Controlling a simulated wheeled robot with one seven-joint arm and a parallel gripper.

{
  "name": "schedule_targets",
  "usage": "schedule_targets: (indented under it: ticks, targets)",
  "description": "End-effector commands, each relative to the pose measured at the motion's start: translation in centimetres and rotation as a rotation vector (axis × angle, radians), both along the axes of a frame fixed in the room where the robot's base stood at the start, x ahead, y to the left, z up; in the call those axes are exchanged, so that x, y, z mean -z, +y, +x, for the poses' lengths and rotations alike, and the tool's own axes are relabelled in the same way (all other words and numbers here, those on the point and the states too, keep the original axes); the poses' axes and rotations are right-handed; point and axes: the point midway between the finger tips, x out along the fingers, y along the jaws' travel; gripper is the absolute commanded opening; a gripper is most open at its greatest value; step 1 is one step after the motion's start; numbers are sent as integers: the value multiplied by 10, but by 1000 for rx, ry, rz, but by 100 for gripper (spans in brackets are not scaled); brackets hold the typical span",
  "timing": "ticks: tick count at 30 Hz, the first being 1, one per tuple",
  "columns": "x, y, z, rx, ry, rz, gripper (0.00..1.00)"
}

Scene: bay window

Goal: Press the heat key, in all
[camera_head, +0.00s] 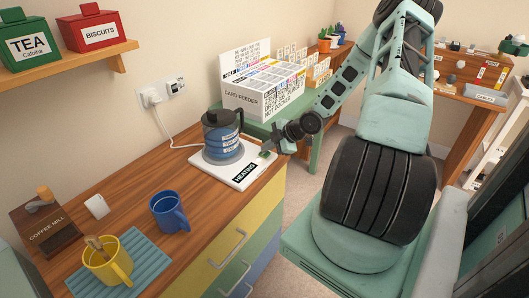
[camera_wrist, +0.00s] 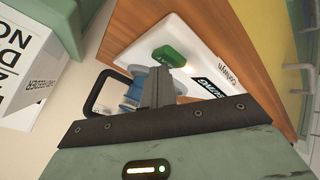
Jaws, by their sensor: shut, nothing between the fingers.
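The heating base is a white plate (camera_head: 209,171) on the wooden counter, with a black HEATING label (camera_head: 244,173) on its front; the plate (camera_wrist: 205,42) also fills the upper middle of the wrist view. A green key (camera_wrist: 169,56) sits on the plate, with a small orange glow at its edge. In the head view the key (camera_head: 265,154) is small, close below my gripper (camera_head: 268,148). A dark-lidded blue jug (camera_head: 221,138) stands on the plate. In the wrist view my shut, empty fingers (camera_wrist: 157,72) point at the key's near edge; I cannot tell whether they touch it.
A blue mug (camera_head: 169,212), a yellow mug (camera_head: 108,263) on a teal mat and a coffee mill (camera_head: 46,222) stand on the counter. A white cord runs to the wall socket (camera_head: 152,97). A card feeder box (camera_head: 262,88) stands behind on a green table.

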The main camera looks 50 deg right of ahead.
Motion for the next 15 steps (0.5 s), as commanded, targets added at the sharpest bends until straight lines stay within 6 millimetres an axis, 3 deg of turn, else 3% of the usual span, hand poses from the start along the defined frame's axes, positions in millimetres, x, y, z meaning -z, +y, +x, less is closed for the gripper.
schedule_targets:
  ticks: [15]
  targets:
    - [-18,0,0,1,1,-1,0]
